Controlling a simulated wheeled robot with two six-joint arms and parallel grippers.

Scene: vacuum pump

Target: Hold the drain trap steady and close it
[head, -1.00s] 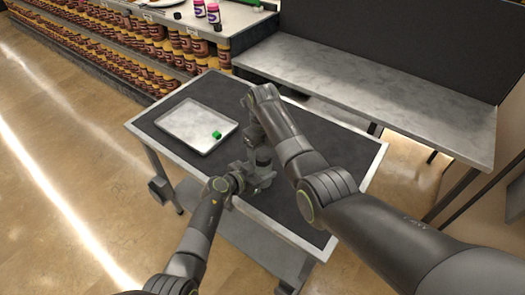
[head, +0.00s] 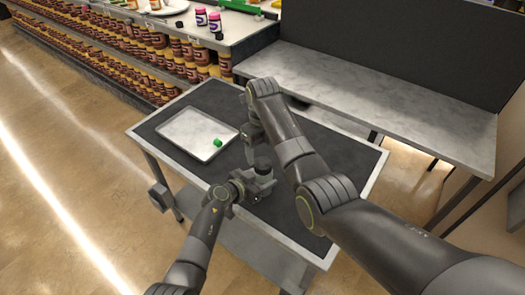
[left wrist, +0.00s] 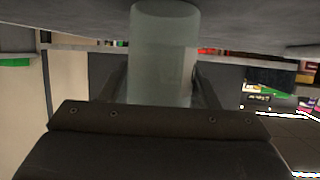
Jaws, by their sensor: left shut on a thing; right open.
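The drain trap shows in the left wrist view as a pale translucent cylinder (left wrist: 164,50). It stands between the fingers of my left gripper (left wrist: 155,85), which is shut on it. In the head view my left gripper (head: 264,182) is at the front edge of the cart, and a dark round top (head: 262,163) shows between its jaws. My right gripper (head: 250,145) is open, above and just left of that top. Its fingers are partly hidden by its own arm, and I see nothing held in it.
A metal tray (head: 185,132) with a small green block (head: 217,143) lies on the left of the dark cart top (head: 325,160). A grey bench (head: 390,105) stands behind. Shelves of jars (head: 110,45) are at the upper left. The cart's right side is clear.

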